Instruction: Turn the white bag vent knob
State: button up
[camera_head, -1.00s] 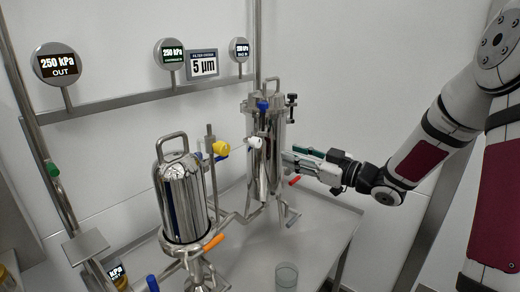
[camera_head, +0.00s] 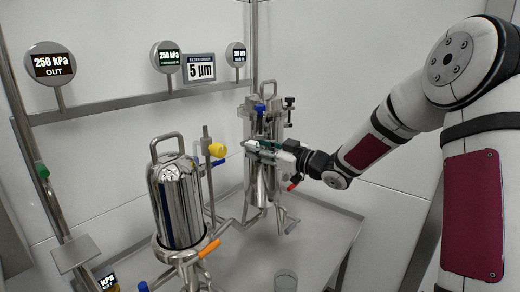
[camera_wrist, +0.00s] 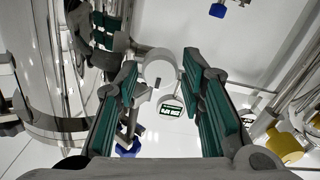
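The white knob (camera_wrist: 160,66) shows as a round white disc between the tips of my gripper's green-padded fingers (camera_wrist: 158,75) in the wrist view. The fingers are apart, one on each side of it. I cannot tell whether either pad touches it. In the head view, my gripper (camera_head: 253,149) reaches in from the right across the front of the rear steel filter housing (camera_head: 261,190). The knob is mostly hidden there by the fingers.
A front steel tank (camera_head: 180,205) stands left of the housing. Between them is a yellow knob (camera_head: 217,150). A blue knob (camera_head: 260,107) sits above my gripper, and a red-handled valve (camera_head: 293,185) below it.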

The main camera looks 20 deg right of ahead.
grip_shut()
jog(key=shift+m+p, duration=0.3)
jog(key=shift+p, duration=0.25)
jog(key=shift+d+m+p, duration=0.1)
jog(key=shift+m+p, duration=5.1)
jog(key=shift+p, duration=1.55)
jog(key=shift+f, duration=0.1)
grip_release()
